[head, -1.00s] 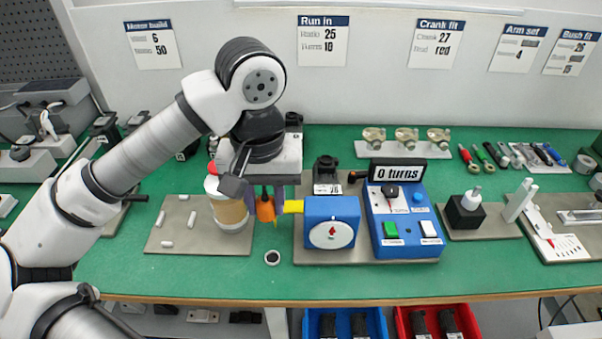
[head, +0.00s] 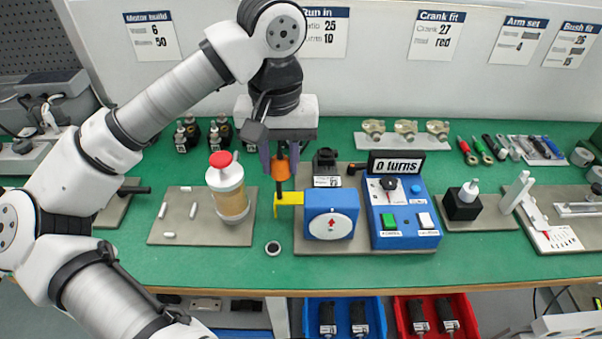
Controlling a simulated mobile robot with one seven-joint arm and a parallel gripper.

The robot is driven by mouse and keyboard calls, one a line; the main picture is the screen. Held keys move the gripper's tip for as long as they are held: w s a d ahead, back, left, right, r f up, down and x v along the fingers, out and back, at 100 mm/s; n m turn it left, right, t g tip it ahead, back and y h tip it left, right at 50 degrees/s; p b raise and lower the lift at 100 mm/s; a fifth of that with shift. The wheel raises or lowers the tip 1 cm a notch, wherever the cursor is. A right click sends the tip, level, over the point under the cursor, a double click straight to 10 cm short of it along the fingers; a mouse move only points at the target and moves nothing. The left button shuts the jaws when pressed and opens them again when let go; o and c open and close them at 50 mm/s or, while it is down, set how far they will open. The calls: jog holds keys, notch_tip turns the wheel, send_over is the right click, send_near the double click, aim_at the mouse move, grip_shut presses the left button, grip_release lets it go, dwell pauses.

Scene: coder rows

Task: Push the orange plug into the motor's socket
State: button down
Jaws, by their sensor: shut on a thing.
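My gripper (head: 279,172) points down and is shut on the orange plug (head: 282,166). The plug hangs above and behind the yellow crank (head: 284,199) on the left side of the blue box with a white dial (head: 331,216). A small black unit with a white label (head: 326,166), perhaps the motor, stands behind the blue box, to the right of the plug and apart from it. I cannot make out its socket.
A blue control box (head: 404,215) with a "0 turns" display (head: 396,163) stands at the right. A capped bottle (head: 228,188) stands close on the left. A small dark ring (head: 273,248) lies in front. The green bench (head: 200,262) is clear along the front.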

jog(key=w+d+p, duration=0.1)
jog(key=w+d, duration=0.3)
jog(key=w, duration=0.3)
jog(key=w+d+p, duration=0.1)
jog(key=w+d, duration=0.3)
jog(key=w, duration=0.4)
jog(key=shift+d, duration=0.4)
jog(key=shift+w+f, duration=0.1)
jog(key=shift+f, duration=0.1)
jog(key=shift+f+b, duration=0.55)
jog(key=shift+f, duration=0.7)
jog(key=shift+f, duration=0.15)
jog(key=shift+f+b, duration=0.8)
jog(key=shift+f, duration=0.3)
jog(key=shift+f, duration=0.2)
jog(key=shift+f+b, duration=0.35)
jog(key=shift+f, duration=0.05)
